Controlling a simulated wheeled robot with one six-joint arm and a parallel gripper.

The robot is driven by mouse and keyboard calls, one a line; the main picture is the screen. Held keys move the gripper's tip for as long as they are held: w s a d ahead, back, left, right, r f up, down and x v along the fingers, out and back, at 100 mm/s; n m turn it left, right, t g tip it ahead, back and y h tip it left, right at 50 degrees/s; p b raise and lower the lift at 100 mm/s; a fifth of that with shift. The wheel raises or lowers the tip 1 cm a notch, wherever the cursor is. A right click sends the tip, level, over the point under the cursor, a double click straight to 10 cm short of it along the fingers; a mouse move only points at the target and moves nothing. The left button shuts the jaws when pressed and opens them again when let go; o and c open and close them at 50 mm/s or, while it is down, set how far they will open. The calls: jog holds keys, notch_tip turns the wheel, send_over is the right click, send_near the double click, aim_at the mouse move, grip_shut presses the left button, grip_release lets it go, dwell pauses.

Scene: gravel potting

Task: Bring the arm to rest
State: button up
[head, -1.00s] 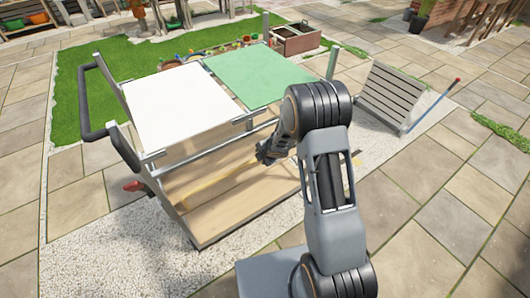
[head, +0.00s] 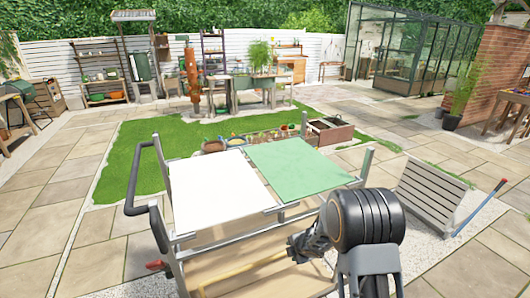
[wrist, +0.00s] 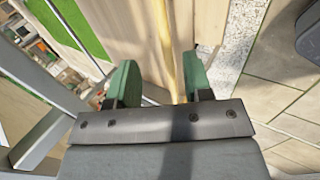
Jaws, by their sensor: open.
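My arm is bent at the elbow. I cannot tell how far the fingers are from the pole.
The cart carries a white panel (head: 215,190) and a green panel (head: 295,167) on top. A slatted grey board (head: 430,195) leans at the right, near a blue pole (head: 480,210) with a red end. Paving is open at left and right.

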jog(key=s+d+r+m+g+h, duration=0.45)
jog(key=s+d+r+m, duration=0.2)
jog(key=s+m, duration=0.6)
jog(key=s+a+r+m+t+y, duration=0.1)
jog(key=s+r+m, duration=0.3)
jog(key=r, duration=0.4)
jog(key=s+a+r+m+t+y, duration=0.1)
jog(key=s+a+r+m, duration=0.2)
jog(key=s+r+m, duration=0.2)
notch_tip(320, 180, up, 3)
jog(key=shift+s+a, duration=0.2)
jog(key=shift+s, duration=0.9)
jog(key=shift+d+m, duration=0.1)
jog(key=shift+m, duration=0.15)
